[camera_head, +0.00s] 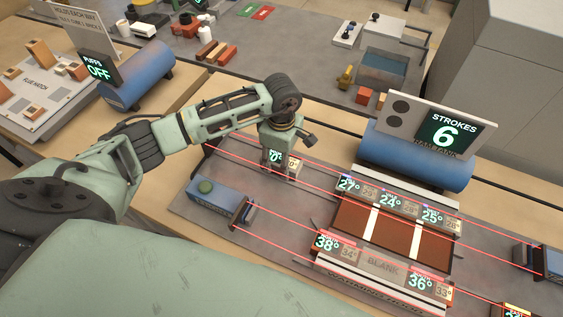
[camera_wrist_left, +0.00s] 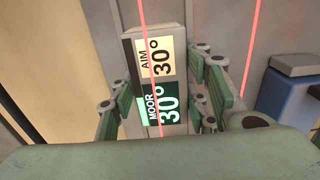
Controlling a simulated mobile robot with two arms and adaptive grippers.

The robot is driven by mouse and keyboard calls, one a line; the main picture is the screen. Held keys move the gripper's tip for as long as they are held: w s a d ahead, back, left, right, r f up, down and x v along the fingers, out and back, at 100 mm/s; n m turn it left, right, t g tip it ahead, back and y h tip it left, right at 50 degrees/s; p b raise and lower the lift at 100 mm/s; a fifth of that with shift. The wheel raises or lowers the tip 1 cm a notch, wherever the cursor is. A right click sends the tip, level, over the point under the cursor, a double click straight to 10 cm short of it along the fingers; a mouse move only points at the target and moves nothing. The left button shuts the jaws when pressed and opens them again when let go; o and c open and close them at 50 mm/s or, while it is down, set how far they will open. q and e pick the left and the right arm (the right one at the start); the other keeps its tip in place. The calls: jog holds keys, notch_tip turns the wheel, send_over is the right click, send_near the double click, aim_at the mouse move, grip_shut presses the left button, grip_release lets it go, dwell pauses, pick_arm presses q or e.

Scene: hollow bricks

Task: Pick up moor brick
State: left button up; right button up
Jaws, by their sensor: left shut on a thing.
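The moor brick (camera_wrist_left: 157,88) is a grey block with a cream "AIM 30°" label and a green-and-black "MOOR 30°" display. In the wrist view it stands between the green-padded fingers of my left gripper (camera_wrist_left: 160,108), which are shut on it. In the head view my left gripper (camera_head: 280,168) points down at the back left of the grey bench plate. The moor brick (camera_head: 293,164) shows only partly there, its labels half hidden by the gripper. I cannot tell whether it touches the plate. My right gripper is out of view.
A brown tray (camera_head: 350,222) with labelled bricks along its edges stands to the right. Behind it is a blue cylinder (camera_head: 410,160) with a "STROKES 6" display (camera_head: 446,132). A blue box (camera_head: 220,199) sits at left. Red beams cross the plate (camera_head: 270,220).

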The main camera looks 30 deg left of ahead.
pick_arm(q)
jog(key=c, duration=0.7)
grip_shut()
jog(key=shift+w+r, duration=0.1)
